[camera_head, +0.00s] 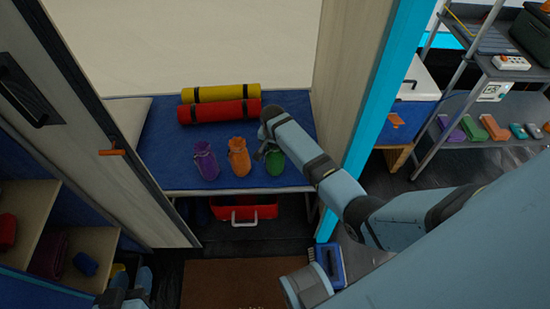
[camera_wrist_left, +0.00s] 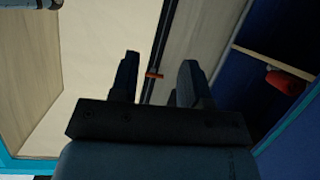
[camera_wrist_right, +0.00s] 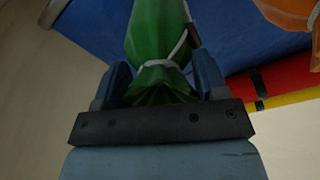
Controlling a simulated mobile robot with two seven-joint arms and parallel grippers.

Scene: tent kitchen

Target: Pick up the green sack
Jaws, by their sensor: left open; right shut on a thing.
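The green sack (camera_head: 275,164) stands on the blue bench mat (camera_head: 296,180), at the right end of a row of sacks. It also shows in the right wrist view (camera_wrist_right: 155,35), with a pale cord around its neck. My right gripper (camera_head: 266,150) is shut on the gathered neck of the green sack, with one finger on each side of it (camera_wrist_right: 165,85). I cannot tell whether the sack touches the mat. My left gripper (camera_head: 125,285) is open and empty at the lower left of the head view. Its two spread fingers show in the left wrist view (camera_wrist_left: 160,80).
An orange sack (camera_head: 239,158) and a purple sack (camera_head: 206,162) stand left of the green one. Red (camera_head: 220,111) and yellow (camera_head: 221,93) rolls lie behind them. A red crate (camera_head: 245,212) is under the bench. A wooden wall and blue post (camera_head: 385,90) rise at the right.

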